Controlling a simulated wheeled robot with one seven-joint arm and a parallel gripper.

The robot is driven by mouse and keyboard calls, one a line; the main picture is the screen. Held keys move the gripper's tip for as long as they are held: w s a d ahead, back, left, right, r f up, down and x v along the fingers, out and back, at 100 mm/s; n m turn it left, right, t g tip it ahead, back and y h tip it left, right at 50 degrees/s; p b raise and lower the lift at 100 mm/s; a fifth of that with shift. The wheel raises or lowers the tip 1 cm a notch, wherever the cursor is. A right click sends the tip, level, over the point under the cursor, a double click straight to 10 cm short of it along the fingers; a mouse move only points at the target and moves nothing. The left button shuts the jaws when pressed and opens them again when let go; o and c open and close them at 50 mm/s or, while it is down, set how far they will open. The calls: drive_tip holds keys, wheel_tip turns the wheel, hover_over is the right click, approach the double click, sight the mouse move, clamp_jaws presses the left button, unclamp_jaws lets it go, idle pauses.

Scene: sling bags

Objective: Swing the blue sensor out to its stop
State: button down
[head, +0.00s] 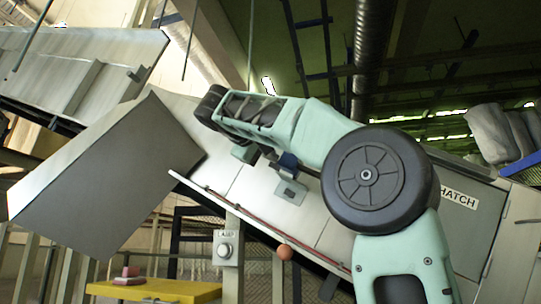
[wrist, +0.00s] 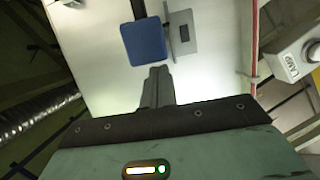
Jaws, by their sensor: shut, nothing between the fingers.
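The blue sensor (wrist: 145,41) is a square blue block on a dark bar in the wrist view, against a pale metal panel. A grey plate with a dark slot (wrist: 188,45) is close on its right. In the head view the sensor (head: 288,160) is small and partly hidden by my arm, with the grey plate (head: 291,193) just below it. My gripper (wrist: 158,85) is shut and empty, its fingers pointing at the panel just below the sensor in the wrist picture. I cannot tell whether they touch it.
A red rail (head: 240,208) runs along the panel's lower edge. A box marked LAMP (head: 228,248) and an orange ball (head: 285,252) are below it. A panel marked HATCH (head: 465,215) is at right. A yellow table (head: 160,290) stands at bottom left.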

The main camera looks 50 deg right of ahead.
drive_tip(key=s+b, duration=0.1)
drive_tip(key=b, duration=0.1)
drive_tip(key=s+f+t+b, duration=0.1)
drive_tip(key=b, duration=0.1)
drive_tip(key=shift+f+n, duration=0.1)
drive_tip(key=shift+n, duration=0.2)
